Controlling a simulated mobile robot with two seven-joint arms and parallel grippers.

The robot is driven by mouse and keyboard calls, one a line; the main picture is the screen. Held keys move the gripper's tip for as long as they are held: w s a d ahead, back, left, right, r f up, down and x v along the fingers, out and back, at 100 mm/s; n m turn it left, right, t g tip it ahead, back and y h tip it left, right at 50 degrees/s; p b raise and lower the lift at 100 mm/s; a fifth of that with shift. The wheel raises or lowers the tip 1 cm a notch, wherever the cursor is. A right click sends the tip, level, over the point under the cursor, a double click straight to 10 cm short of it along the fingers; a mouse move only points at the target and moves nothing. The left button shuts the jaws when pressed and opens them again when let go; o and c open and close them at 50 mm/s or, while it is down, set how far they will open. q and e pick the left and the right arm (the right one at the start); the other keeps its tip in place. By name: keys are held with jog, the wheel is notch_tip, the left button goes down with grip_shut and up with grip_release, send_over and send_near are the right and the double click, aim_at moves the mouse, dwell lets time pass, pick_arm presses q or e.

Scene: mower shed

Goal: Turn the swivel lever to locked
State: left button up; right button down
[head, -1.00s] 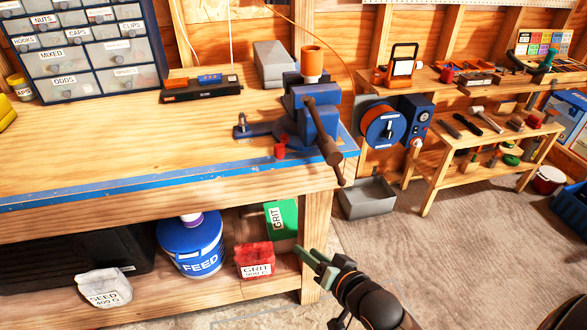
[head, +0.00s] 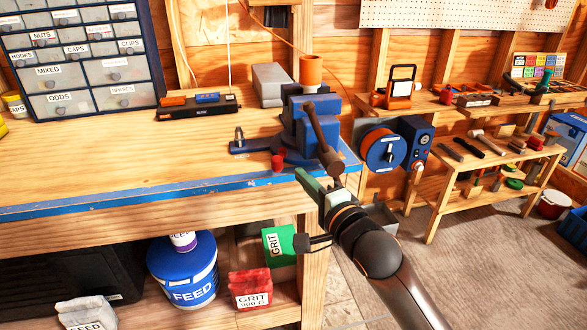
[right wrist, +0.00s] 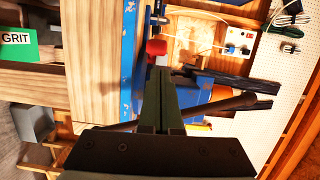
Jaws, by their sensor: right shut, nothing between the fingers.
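A blue vise (head: 303,125) stands on the workbench near its right front corner, and its brown handle bar (head: 322,140) slants down to the right. A short red knob (head: 277,162), which looks like the end of the swivel lever, sits low at the vise's base near the blue front edge. Most of the lever's shaft is hidden. In the right wrist view the red knob (right wrist: 156,48) lies just beyond the fingertips. My right gripper (head: 312,185) is shut and empty, in front of the bench edge, below and right of the knob, apart from it. My left gripper is out of view.
A black tool tray (head: 198,107) and grey block (head: 269,85) stand behind. Below the bench are a feed tub (head: 183,268) and grit boxes (head: 250,290). Bench left is clear.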

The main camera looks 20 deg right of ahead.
aim_at(280, 157)
jog(key=w, duration=0.4)
jog(key=shift+w+a+f, duration=0.1)
jog(key=shift+w, duration=0.25)
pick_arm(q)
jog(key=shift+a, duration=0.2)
